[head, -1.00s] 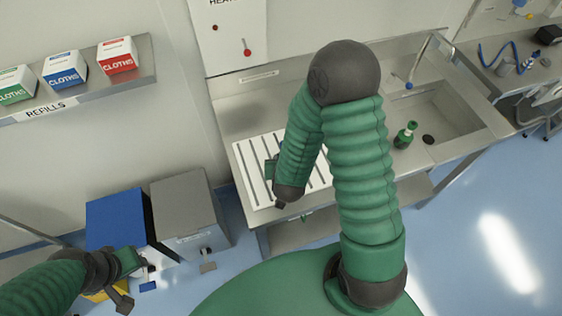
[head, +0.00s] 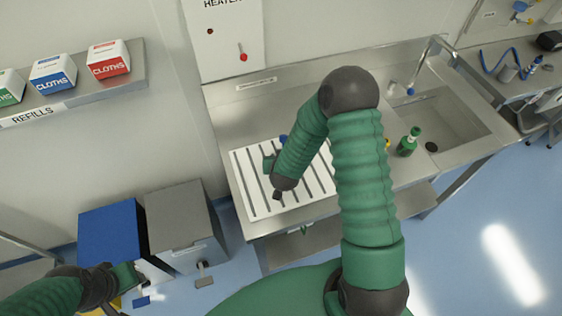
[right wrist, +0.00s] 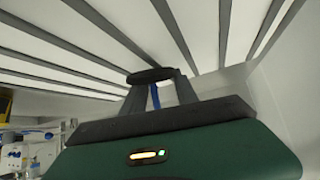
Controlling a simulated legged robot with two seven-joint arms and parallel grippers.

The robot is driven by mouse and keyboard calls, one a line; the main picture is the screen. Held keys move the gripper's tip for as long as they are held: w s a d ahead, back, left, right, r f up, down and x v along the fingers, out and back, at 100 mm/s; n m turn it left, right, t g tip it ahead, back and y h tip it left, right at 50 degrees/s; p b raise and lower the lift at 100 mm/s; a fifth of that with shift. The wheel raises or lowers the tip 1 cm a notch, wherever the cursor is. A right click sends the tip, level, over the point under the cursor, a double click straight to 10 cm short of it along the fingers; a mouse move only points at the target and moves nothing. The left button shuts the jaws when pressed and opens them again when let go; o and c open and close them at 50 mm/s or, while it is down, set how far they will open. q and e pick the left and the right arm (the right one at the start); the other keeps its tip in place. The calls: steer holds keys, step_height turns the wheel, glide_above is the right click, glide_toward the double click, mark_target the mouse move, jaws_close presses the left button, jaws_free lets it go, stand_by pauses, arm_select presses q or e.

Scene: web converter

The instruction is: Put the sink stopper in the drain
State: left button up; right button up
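A dark round disc (head: 431,147), which looks like the sink stopper, lies at the left front of the steel sink (head: 455,115). The drain opening cannot be made out. My right gripper (head: 276,184) is over the white slatted drainboard (head: 250,185), left of the disc and well apart from it. In the right wrist view its dark fingers (right wrist: 155,82) come close together at the tips, below white slats; whether they are shut or hold something is unclear. My left gripper (head: 135,288) is low at the left, near the bins, its fingers too unclear to read.
A green bottle (head: 408,143) stands just left of the disc. A tap (head: 425,62) rises behind the sink. My right arm hides part of the counter. A blue bin (head: 112,235) and a grey bin (head: 182,225) stand left of the counter. The floor at right is clear.

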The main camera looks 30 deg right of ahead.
arm_select(q)
steer(key=shift+d, duration=0.35)
arm_select(e)
steer(key=shift+s+d+f, duration=0.2)
steer(key=shift+d+f, duration=0.05)
steer(key=shift+f, duration=0.05)
jaws_close()
steer(key=shift+a+r, duration=0.1)
steer(key=shift+a, duration=0.05)
